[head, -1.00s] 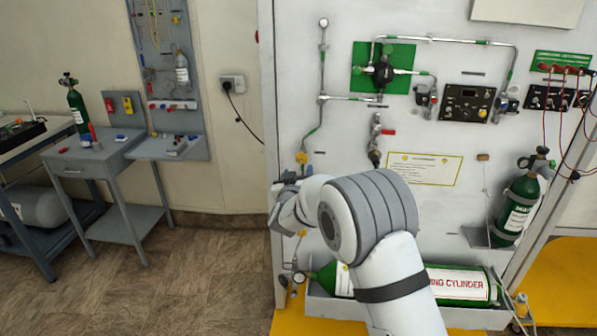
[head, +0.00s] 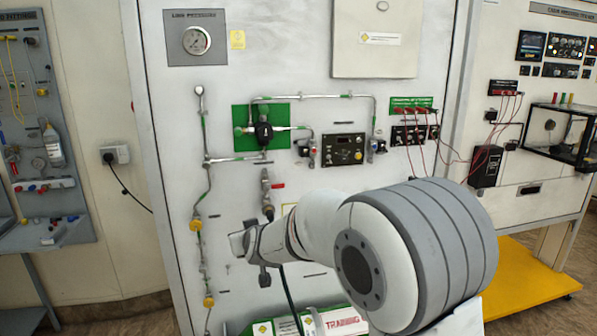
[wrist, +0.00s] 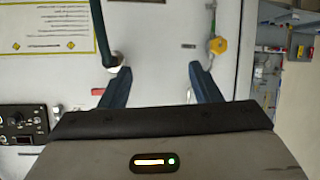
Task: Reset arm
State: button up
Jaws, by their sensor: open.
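My gripper (head: 245,262) is in front of the white trainer panel (head: 180,130) in the head view, left of the bulky grey-banded arm joint. In the wrist view its two dark blue fingers (wrist: 160,72) are spread apart with nothing between them. A dark green hose (wrist: 97,25) ends at a fitting near one finger, and a yellow valve knob (wrist: 217,47) is near the other. I cannot tell whether the fingers touch either. The labelled training cylinder (head: 340,321) shows at the bottom of the head view, partly hidden by my arm.
Pipes with yellow valves (head: 196,224) run down the panel. A green plate with a regulator (head: 263,128), a black control box (head: 343,149) and red leads (head: 432,125) are on it. A grey tool board (head: 45,140) stands left. A yellow base (head: 525,290) lies right.

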jog(key=s+d+m+g+h, duration=0.2)
jog(key=s+d+g, duration=0.2)
jog(key=s+d, duration=1.1)
jog(key=s+d+f+m+g+h, duration=0.1)
jog(key=s+d+f+g, duration=0.1)
jog(key=s+d, duration=0.4)
jog(key=s+d+f+m+g+h, duration=0.1)
jog(key=s+d, duration=0.6)
jog(key=s, duration=0.7)
jog(key=f+m+g, duration=0.1)
jog(key=g, duration=0.1)
jog(key=shift+g+h, duration=0.3)
